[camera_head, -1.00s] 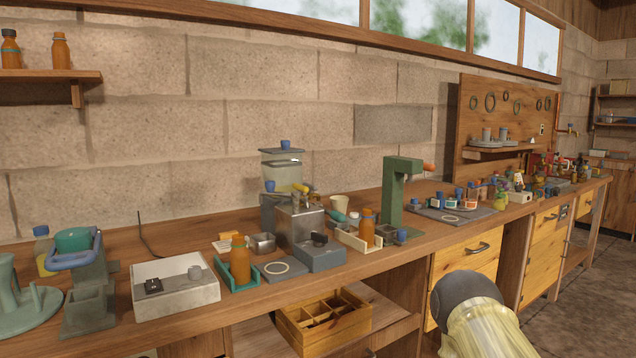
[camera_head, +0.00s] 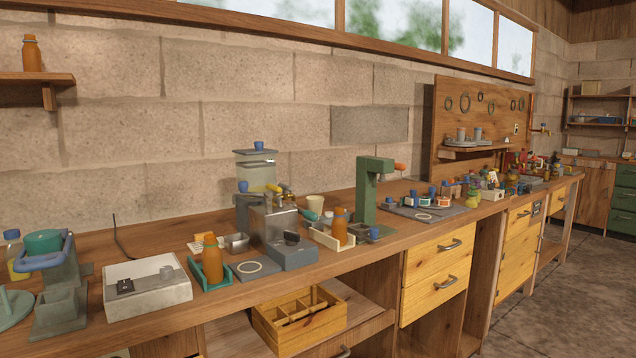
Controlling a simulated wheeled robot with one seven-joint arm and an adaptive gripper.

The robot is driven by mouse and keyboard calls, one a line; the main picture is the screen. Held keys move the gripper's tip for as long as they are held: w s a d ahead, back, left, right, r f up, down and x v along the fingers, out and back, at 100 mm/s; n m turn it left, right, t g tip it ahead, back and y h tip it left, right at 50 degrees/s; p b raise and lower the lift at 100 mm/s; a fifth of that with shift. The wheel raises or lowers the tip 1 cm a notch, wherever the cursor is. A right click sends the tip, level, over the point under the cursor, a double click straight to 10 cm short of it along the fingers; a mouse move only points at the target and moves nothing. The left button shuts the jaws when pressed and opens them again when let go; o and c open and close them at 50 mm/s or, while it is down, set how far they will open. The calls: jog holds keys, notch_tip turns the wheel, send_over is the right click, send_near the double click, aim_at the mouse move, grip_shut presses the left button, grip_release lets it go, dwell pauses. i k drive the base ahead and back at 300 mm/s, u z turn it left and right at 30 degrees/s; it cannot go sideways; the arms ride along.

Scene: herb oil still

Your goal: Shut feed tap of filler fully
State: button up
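A small machine that looks like the filler stands mid-bench against the wall. It has a clear tank (camera_head: 255,172) with a blue knob on top and a steel box body (camera_head: 273,224) in front. A small yellow handle (camera_head: 273,188), probably the feed tap, sticks out beside the tank above the steel box. It is too small to tell how far it is turned. An orange bottle (camera_head: 340,226) stands in a pale tray to the right of the steel body. My gripper is not in view.
A green press-like stand (camera_head: 367,194) is right of the machine. Another orange bottle (camera_head: 211,260) in a green holder and a white box with a dial (camera_head: 147,287) are to the left. An open wooden crate (camera_head: 299,318) sits on the shelf below. The floor at right is clear.

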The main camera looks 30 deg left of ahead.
aim_at(276, 189)
jog(key=k, duration=1.1)
jog(key=u, duration=1.2)
jog(key=i, duration=0.9)
jog(key=z, duration=0.05)
